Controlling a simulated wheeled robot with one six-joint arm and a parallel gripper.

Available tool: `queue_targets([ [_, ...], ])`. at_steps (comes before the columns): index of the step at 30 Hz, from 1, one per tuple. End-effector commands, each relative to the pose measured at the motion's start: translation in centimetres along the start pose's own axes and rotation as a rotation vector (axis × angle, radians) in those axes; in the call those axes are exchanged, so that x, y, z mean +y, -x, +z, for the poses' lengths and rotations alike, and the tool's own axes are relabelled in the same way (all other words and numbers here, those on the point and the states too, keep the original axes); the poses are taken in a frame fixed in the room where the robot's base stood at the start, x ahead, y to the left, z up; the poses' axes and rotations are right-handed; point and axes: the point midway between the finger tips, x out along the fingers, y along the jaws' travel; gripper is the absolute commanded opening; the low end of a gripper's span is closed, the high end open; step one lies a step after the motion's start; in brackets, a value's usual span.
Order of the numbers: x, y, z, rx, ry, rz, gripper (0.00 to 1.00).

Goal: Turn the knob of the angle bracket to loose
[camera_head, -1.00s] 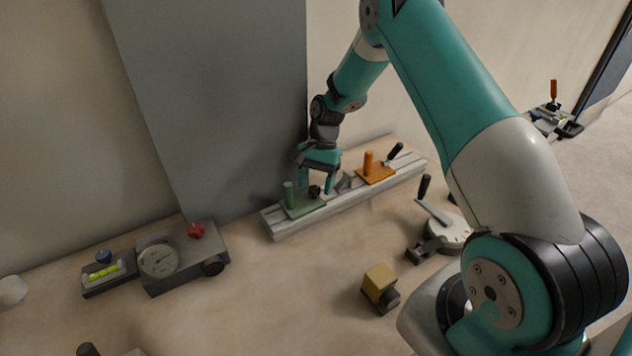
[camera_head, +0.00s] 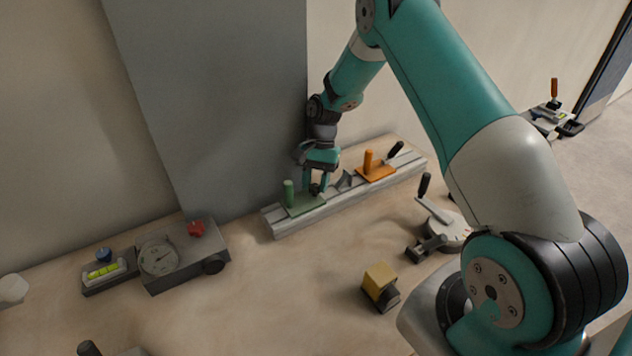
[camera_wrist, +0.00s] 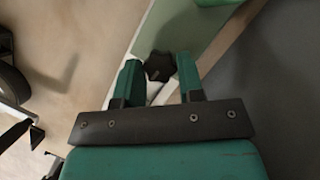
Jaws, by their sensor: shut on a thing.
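A small black lobed knob (camera_head: 315,190) sits at the right end of a green plate (camera_head: 306,206), which has an upright green handle (camera_head: 288,193). A grey angled piece (camera_head: 344,181) stands just right of the knob on the same rail. I cannot tell for certain which part is the angle bracket. My gripper (camera_head: 316,186) points down over the knob and is shut on it. In the wrist view the knob (camera_wrist: 159,66) shows between the two teal fingers of my gripper (camera_wrist: 159,72). The fingers hide part of the knob in the head view.
The grey rail (camera_head: 280,228) also carries an orange plate (camera_head: 376,174) with a handle. A grey box with a dial (camera_head: 190,258) and a level (camera_head: 104,272) lie left. A yellow-topped block (camera_head: 380,282) is in front. A grey panel (camera_head: 225,110) rises behind. The table's middle is clear.

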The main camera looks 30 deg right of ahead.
Motion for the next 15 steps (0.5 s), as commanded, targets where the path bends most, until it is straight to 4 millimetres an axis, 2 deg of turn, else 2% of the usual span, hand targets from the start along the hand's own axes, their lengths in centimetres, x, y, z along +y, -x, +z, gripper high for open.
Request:
queue_targets([
  [15,-0.43,-0.02,0.04,0.003,0.417,0.172,0.12],
])
